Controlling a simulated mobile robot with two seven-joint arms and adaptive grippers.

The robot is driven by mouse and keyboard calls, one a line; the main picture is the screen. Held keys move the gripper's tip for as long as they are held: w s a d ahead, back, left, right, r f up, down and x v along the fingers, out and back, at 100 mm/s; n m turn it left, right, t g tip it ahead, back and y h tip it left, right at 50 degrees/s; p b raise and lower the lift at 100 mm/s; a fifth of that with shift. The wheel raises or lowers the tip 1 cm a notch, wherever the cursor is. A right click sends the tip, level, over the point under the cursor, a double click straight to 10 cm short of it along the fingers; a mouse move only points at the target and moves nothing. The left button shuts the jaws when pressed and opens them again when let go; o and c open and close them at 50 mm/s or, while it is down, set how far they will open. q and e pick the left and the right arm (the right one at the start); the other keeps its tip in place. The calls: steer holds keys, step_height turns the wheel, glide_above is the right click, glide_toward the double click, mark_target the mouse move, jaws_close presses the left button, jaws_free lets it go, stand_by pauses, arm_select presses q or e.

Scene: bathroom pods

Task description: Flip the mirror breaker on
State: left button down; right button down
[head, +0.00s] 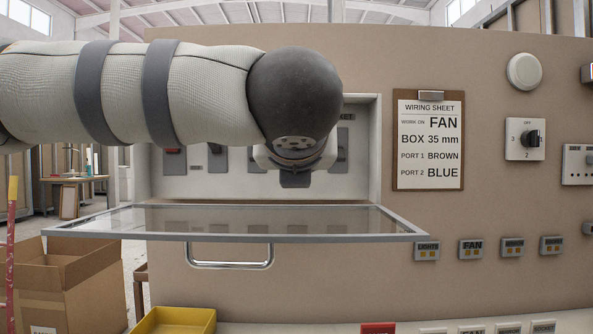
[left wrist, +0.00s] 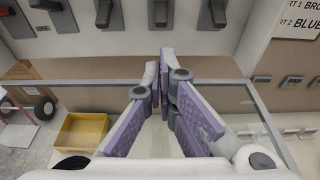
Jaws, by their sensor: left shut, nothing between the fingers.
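The breaker box (head: 372,165) is a pale recess in the tan wall, with its glass flap (head: 300,237) lowered flat in front. Several dark breaker levers sit in a row, including a left one (head: 216,158) and the rightmost (head: 343,139), whose label ends in "KET". My arm hides the middle of the row and most labels, so I cannot tell which is the mirror breaker. My left gripper (head: 295,179) is mostly hidden behind my wrist. In the left wrist view my left gripper (left wrist: 166,52) is shut and empty, just below two right-hand levers (left wrist: 160,13). My right gripper is out of view.
A wiring sheet (head: 429,140) hangs right of the box, with a rotary switch (head: 528,139) beyond. The flap's handle (head: 230,265) hangs below it. Small labelled plates (head: 471,250) line the wall. A yellow tray (head: 174,321) and cardboard box (head: 75,285) stand lower left.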

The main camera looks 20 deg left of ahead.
arm_select(q)
steer(key=x, duration=0.8)
steer(key=shift+f, duration=0.1)
steer(key=shift+w+a, duration=0.2)
steer(key=shift+w, duration=0.3)
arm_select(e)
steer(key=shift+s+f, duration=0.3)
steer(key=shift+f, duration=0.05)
arm_select(q)
steer(key=shift+w, duration=0.1)
